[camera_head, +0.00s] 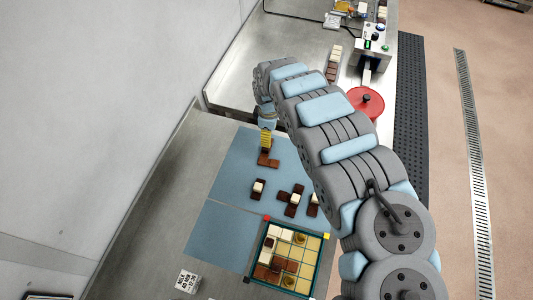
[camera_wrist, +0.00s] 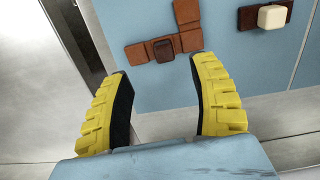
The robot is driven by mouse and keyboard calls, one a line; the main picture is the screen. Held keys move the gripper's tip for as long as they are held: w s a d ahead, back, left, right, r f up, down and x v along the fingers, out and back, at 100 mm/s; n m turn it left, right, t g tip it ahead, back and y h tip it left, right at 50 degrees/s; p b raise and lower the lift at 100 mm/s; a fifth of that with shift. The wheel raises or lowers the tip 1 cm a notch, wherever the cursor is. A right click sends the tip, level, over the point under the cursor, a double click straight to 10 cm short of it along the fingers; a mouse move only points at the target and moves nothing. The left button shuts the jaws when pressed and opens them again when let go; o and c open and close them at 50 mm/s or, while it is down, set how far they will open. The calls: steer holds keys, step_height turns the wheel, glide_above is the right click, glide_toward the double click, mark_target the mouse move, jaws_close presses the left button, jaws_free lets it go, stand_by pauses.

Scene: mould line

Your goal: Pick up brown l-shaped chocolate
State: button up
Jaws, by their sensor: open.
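The brown l-shaped chocolate (camera_wrist: 138,54) lies on a blue mat in the wrist view: a row of squares with one more square turned off at its right end. One square in the row has a darker raised knob. In the head view the chocolate (camera_head: 273,162) shows just below the fingertips, partly hidden by them. My gripper (camera_wrist: 158,68) is open, its yellow fingers spread and empty. In the wrist view the chocolate appears beyond and between the fingertips, apart from them. The gripper also shows in the head view (camera_head: 266,141), pointing down.
More brown pieces with white blocks (camera_head: 258,186) (camera_head: 292,199) lie on the mat (camera_head: 232,173) nearby. A tray (camera_head: 256,259) of white, brown and yellowish blocks stands in front, beside a printed card (camera_head: 187,281). A red disc (camera_head: 366,101) is right of my arm. The mat's left part is clear.

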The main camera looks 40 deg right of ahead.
steer(key=shift+f, duration=1.95)
steer(key=shift+a+f, duration=0.1)
steer(key=shift+w+a+f, duration=0.1)
steer(key=shift+a+f, duration=0.1)
steer(key=shift+f, duration=2.2)
jaws_close()
